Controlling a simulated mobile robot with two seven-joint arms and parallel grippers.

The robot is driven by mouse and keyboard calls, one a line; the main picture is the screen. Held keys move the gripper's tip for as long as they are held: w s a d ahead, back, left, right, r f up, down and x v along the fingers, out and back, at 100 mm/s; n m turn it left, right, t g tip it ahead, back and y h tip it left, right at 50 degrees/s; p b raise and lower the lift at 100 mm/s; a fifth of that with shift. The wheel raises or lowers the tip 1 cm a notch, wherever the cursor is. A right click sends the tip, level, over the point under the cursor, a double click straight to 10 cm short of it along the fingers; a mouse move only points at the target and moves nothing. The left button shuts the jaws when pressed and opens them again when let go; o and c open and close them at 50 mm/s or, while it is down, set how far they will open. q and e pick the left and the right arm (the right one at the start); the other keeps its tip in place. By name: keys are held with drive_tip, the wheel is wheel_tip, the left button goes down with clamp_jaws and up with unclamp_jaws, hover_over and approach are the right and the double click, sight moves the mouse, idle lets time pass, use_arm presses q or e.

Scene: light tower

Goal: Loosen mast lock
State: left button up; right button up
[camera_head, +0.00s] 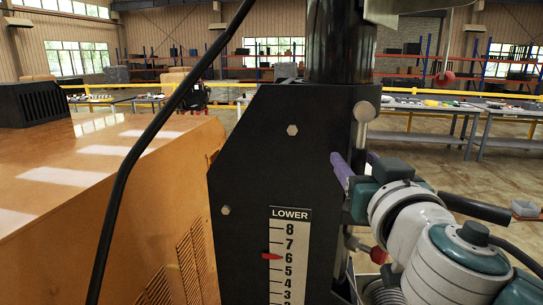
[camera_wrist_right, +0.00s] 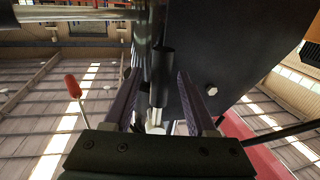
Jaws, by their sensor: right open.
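The black mast bracket (camera_head: 255,150) stands in the middle of the head view, around the foot of the round black mast (camera_head: 335,45). A silver ball-ended lever (camera_head: 364,111) is on its right edge. My right gripper (camera_head: 345,170) is open beside that edge, its purple fingers pointing at the bracket. In the right wrist view, a black grip on a silver shaft (camera_wrist_right: 161,75) lies between the two open fingers (camera_wrist_right: 158,90), with no clear contact. I cannot tell which part is the mast lock. My left gripper is not in view.
The bracket carries a LOWER scale (camera_head: 289,255) with a red pointer near 6. An orange cabinet (camera_head: 100,190) fills the left. A black cable (camera_head: 165,110) crosses in front. Red knobs show right of the bracket (camera_head: 378,255) and in the wrist view (camera_wrist_right: 72,86). Tables (camera_head: 425,106) stand behind.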

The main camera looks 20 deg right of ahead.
clamp_jaws()
idle(0.3)
idle(1.1)
